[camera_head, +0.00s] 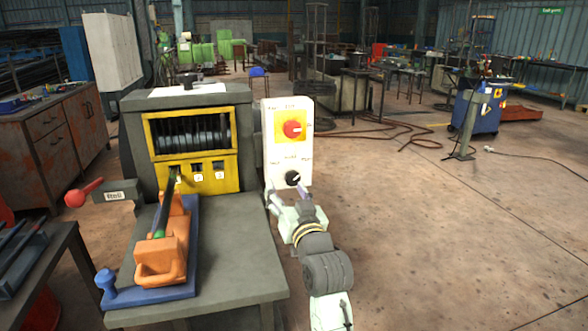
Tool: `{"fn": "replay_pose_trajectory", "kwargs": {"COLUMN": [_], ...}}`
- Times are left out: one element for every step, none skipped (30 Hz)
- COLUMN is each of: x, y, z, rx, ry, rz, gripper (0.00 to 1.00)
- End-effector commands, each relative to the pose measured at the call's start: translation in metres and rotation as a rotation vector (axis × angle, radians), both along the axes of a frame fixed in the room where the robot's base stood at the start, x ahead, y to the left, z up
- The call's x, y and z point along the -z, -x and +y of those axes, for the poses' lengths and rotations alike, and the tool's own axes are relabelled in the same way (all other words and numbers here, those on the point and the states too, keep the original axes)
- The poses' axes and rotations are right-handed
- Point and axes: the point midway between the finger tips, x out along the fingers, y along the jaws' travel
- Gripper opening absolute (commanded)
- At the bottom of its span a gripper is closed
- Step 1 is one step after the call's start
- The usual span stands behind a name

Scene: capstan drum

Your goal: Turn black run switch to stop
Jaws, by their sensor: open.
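The black run switch (292,178) is a round black knob low on a white control panel (271,150). The panel stands upright beside the grey machine. Higher on the same panel a red rotary switch (292,129) sits on a yellow plate. My gripper (291,193) is open, just below and in front of the black switch. Its fingers point up toward the knob, one at each side of it. I cannot tell whether they touch it. The exact angle of the black switch is too small to read.
A grey machine (128,120) with a yellow-framed drum window (190,132) stands left of the panel. Its bench (232,245) carries an orange fixture (165,255) on a blue base. A red-knobbed lever (84,192) sticks out left. The floor (440,240) on the right is open.

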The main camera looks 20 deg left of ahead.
Motion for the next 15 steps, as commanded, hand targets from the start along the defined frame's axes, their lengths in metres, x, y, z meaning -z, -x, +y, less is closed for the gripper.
{"fn": "replay_pose_trajectory", "kwargs": {"x": [0.011, 0.018, 0.025, 0.028, 0.031, 0.033, 0.034, 0.034, 0.033, 0.033, 0.033, 0.032, 0.032, 0.032, 0.031], "y": [-0.012, -0.016, -0.021, -0.023, -0.025, -0.029, -0.031, -0.034, -0.039, -0.042, -0.047, -0.053, -0.059, -0.063, -0.070], "z": [-0.018, -0.024, -0.031, -0.034, -0.036, -0.036, -0.035, -0.033, -0.029, -0.026, -0.023, -0.019, -0.015, -0.012, -0.007], "rx": [0.025, 0.033, 0.041, 0.046, 0.048, 0.050, 0.049, 0.049, 0.048, 0.048, 0.048, 0.050, 0.050, 0.049, 0.049], "ry": [0.013, 0.018, 0.023, 0.026, 0.028, 0.029, 0.030, 0.031, 0.031, 0.030, 0.032, 0.031, 0.031, 0.031, 0.031], "rz": [0.050, 0.074, 0.098, 0.110, 0.120, 0.127, 0.128, 0.129, 0.129, 0.128, 0.128, 0.126, 0.128, 0.127, 0.126], "gripper": [0.56, 0.56, 0.56, 0.56, 0.56, 0.56, 0.56, 0.56, 0.56, 0.56, 0.56, 0.56, 0.56, 0.56, 0.56]}}
